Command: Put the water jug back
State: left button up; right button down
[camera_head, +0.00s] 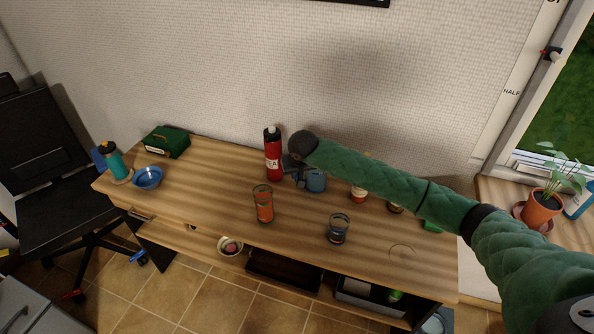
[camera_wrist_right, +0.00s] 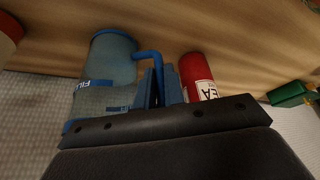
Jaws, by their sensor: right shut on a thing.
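The water jug (camera_head: 317,182) is a blue-grey jug with a blue rim near the back middle of the wooden table, partly hidden by my right arm. In the right wrist view the jug (camera_wrist_right: 104,68) shows lettering on its side and a blue handle. My right gripper (camera_head: 295,172) reaches in from the right, and its fingers (camera_wrist_right: 160,88) are shut on the handle. I cannot tell whether the jug touches the table. A red bottle (camera_head: 273,160) stands just left of the gripper and shows in the right wrist view too (camera_wrist_right: 196,74). My left gripper is out of view.
A faint ring (camera_head: 402,253) marks the front right. Small jars stand under my arm.

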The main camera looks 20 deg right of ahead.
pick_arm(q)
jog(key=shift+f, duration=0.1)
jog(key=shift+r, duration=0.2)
pick_arm(e)
jog(key=shift+f, duration=0.15)
jog(key=c, duration=1.6)
grip_release()
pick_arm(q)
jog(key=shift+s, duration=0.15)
pick_arm(e)
jog(key=shift+o, duration=0.5)
pick_arm(q)
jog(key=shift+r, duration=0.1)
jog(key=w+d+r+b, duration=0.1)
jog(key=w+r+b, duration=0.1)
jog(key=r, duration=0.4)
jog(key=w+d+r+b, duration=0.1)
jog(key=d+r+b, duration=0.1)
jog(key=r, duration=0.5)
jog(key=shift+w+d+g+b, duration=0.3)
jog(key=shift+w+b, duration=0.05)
jog(key=shift+b, duration=0.4)
pick_arm(e)
jog(key=v, duration=1.2)
